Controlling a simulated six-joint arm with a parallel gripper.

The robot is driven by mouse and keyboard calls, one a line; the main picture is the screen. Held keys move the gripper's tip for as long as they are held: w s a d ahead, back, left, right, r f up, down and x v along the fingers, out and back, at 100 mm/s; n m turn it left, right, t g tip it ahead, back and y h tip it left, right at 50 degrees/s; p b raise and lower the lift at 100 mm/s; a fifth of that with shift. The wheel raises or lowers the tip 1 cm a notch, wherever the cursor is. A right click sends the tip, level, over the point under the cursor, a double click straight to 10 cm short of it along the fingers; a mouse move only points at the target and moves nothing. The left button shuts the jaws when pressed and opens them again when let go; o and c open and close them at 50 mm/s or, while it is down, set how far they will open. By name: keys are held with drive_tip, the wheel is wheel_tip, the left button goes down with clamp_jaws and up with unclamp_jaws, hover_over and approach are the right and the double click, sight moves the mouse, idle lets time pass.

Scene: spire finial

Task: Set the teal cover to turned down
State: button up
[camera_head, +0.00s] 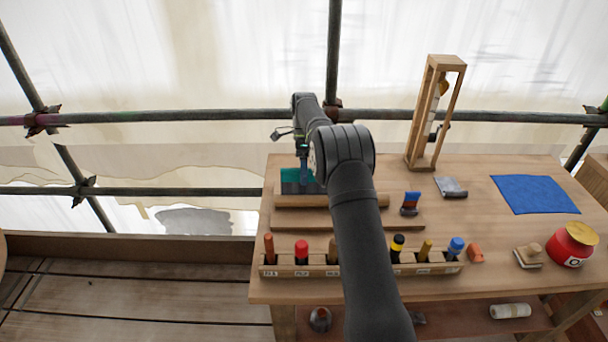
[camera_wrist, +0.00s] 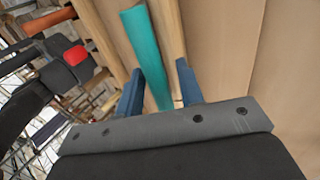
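The teal cover (camera_head: 290,175) stands up at the left rear of the workbench, behind a wooden bar. My gripper (camera_head: 304,163) is over its right part, and my arm hides some of what lies there. In the wrist view the teal cover (camera_wrist: 143,40) shows as a long narrow strip running between the two blue fingers of my gripper (camera_wrist: 159,67). The fingers are apart, with a clear gap on the right side. The left finger is close to the strip; I cannot tell whether it touches.
A rack (camera_head: 360,267) of several colored-handled tools runs along the bench front. A wooden-framed hourglass-like stand (camera_head: 414,163) is at the back. A blue cloth (camera_head: 535,194) and red pot (camera_head: 572,244) are at right. A scaffold pole (camera_head: 200,117) passes behind.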

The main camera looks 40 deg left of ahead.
drive_tip(key=shift+r, duration=0.1)
wheel_tip(320, 180, up, 4)
drive_tip(key=shift+f, duration=0.1)
drive_tip(key=w+d+r, duration=0.4)
drive_tip(key=d+r, duration=0.3)
drive_tip(key=d, duration=0.3)
drive_tip(key=shift+w+d, duration=0.3)
drive_tip(key=shift+d, duration=0.1)
